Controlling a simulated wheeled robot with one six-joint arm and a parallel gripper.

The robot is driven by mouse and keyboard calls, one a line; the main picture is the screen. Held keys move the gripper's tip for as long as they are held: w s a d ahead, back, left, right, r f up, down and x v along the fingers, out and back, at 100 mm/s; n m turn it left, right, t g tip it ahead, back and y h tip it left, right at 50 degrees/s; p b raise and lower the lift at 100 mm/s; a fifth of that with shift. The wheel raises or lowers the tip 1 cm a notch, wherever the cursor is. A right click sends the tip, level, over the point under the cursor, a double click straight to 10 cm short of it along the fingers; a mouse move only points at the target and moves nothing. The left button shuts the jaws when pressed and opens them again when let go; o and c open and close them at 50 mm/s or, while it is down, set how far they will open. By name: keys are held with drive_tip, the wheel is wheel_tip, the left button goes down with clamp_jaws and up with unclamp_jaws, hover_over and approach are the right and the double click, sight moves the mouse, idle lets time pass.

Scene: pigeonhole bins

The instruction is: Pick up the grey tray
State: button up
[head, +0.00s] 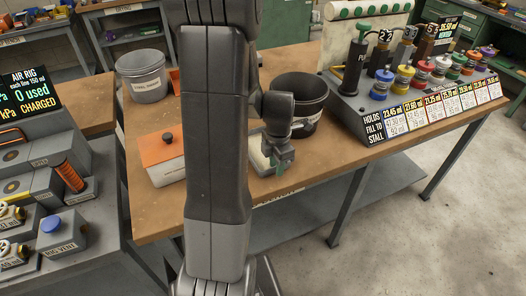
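What looks like the grey tray (256,148) lies on the brown-topped bench, right of my arm's large dark link. Only a part of it shows, with a pale inside, because my arm and gripper cover the rest. My gripper (280,168) is over the tray's right side, close to the bench's front edge. Its fingers are small and dark here, so I cannot tell whether they are open, shut, or touching the tray.
A black bucket (299,92) stands just behind my gripper. A white box with an orange lid (163,153) and a grey bucket (141,75) stand left of my arm. A rack with coloured knobs (420,100) fills the bench's right. The bench's front edge (335,163) is near.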

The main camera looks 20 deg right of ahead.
drive_tip(key=shift+f, duration=0.2)
clamp_jaws()
drive_tip(key=shift+r, duration=0.15)
